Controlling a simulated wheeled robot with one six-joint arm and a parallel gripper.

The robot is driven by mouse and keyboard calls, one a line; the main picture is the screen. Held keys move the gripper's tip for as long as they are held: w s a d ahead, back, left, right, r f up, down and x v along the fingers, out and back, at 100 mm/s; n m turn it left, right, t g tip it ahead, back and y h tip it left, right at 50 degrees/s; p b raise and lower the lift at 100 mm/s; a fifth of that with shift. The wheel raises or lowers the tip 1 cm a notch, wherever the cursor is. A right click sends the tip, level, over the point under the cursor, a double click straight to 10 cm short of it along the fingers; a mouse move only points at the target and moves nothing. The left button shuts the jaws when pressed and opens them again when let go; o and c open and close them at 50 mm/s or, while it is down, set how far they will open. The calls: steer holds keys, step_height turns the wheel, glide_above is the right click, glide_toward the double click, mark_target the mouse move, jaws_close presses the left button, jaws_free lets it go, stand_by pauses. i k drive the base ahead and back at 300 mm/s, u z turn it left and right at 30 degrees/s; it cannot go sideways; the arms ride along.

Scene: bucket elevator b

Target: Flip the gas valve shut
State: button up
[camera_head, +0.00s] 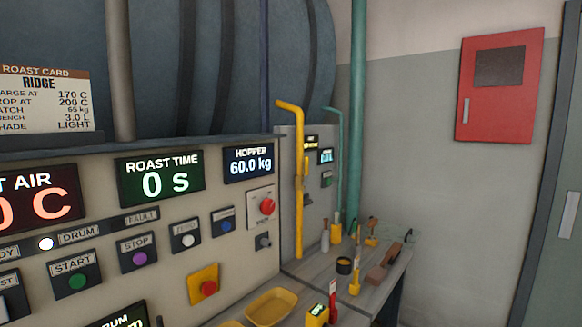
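A yellow pipe (299,235) stands upright beside the right end of the control panel and bends left at its top. A thicker yellow fitting (303,183) sits partway up it and looks like the gas valve. My gripper is not in view.
The control panel (110,230) with displays and buttons fills the left. A grey bench (380,290) holds a yellow tray (272,306), a brush (384,268) and several small tools. A red wall cabinet (499,85) hangs at right above clear wall.

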mark_target(307, 166)
steer(key=z, duration=1.5)
steer(key=i, duration=2.95)
steer(key=u, duration=4.25)
